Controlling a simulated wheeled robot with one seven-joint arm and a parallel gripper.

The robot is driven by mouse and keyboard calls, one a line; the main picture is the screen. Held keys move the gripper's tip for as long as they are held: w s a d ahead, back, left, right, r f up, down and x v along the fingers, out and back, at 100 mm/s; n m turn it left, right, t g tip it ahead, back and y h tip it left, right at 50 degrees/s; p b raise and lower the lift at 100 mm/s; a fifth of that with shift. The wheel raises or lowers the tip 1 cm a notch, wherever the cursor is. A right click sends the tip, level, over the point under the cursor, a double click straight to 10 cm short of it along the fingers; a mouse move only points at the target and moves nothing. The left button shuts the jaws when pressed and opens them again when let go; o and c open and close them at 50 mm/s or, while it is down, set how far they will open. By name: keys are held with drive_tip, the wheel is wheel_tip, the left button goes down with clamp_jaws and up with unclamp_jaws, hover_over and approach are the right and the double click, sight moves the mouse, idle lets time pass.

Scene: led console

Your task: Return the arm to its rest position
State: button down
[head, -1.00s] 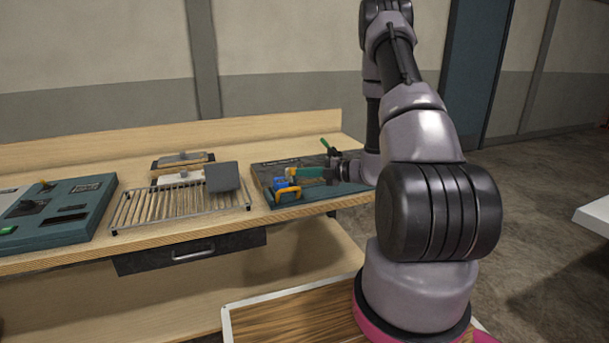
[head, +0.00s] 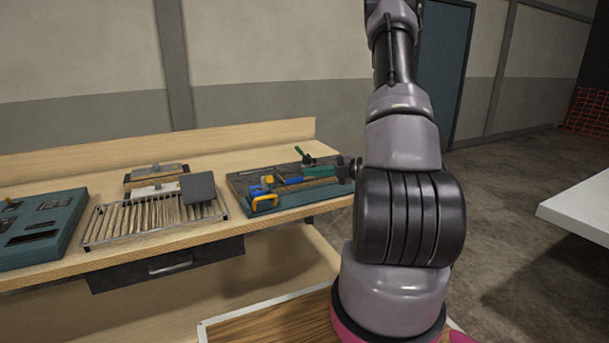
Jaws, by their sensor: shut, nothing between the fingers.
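My arm stands upright at the right of the head view, on its pink-ringed base. My gripper (head: 341,172) shows as a small dark shape at the right end of the tool tray (head: 262,208), just left of my arm. It is shut with nothing held. Most of the wrist and forearm is hidden behind my nearer arm links. I cannot tell how high the gripper is over the tray.
The wooden workbench (head: 230,157) holds a teal console (head: 62,222), a wire rack (head: 150,222) with a grey plate (head: 198,187), and tools in the tray. A drawer (head: 165,264) is below. A white table (head: 575,212) stands right. Floor between is clear.

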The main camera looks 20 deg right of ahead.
idle(0.4)
drive_tip(key=s+a+r+n+g+h, duration=0.1)
drive_tip(key=s+a+r+n+g, duration=0.35)
drive_tip(key=a+r+n, duration=0.4)
drive_tip(key=s+a+r+n+g, duration=0.4)
drive_tip(key=s+a+r+n, duration=0.15)
drive_tip(key=n, duration=0.65)
drive_tip(key=s+r+n+t+h, duration=0.2)
drive_tip(key=s+r+n+h, duration=0.2)
drive_tip(key=n, duration=0.7)
drive_tip(key=s+d+r+n+t+h, duration=0.1)
drive_tip(key=s+r+n+t+h, duration=0.2)
drive_tip(key=s+r+n, duration=0.4)
drive_tip(key=r+n+h, duration=0.1)
drive_tip(key=n, duration=0.3)
drive_tip(key=shift+s+r+h, duration=0.15)
drive_tip(key=shift+r+h, duration=0.15)
drive_tip(key=shift+h, duration=0.1)
